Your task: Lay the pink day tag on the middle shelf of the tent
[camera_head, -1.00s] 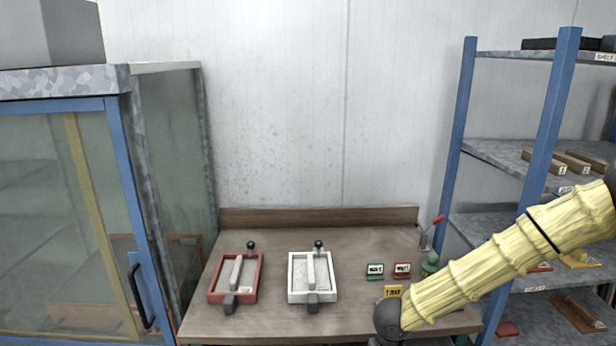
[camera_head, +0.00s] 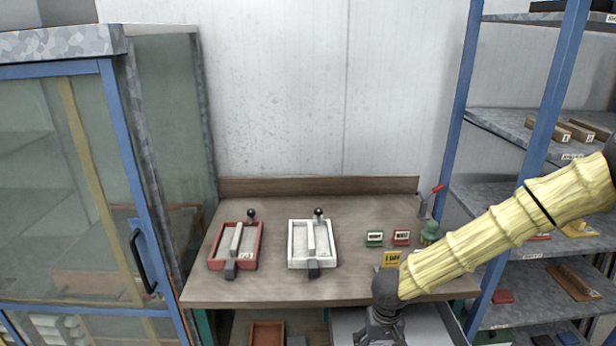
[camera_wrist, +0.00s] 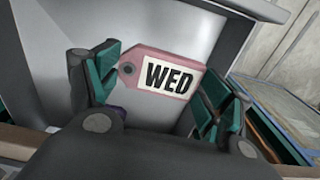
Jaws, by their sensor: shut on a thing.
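A pink tag reading WED (camera_wrist: 165,78) is between the teal-padded fingers of my gripper (camera_wrist: 160,88) in the wrist view, and the gripper is shut on it. In the head view my gripper (camera_head: 382,338) is at the bottom edge, in front of the bench, and its fingertips and the tag are out of sight. A blue-framed, glass-fronted cabinet (camera_head: 112,130), which looks like the tent, stands at the left. Its door, with a black handle (camera_head: 143,262), looks shut. Its shelves show only dimly through the glass.
The bench (camera_head: 280,293) holds a red tray frame (camera_head: 213,250), a white tray frame (camera_head: 293,245) and small label blocks. A pale open drawer (camera_head: 440,325) is below it, near my gripper. A blue-posted shelf rack (camera_head: 550,95) stands right, behind my arm.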

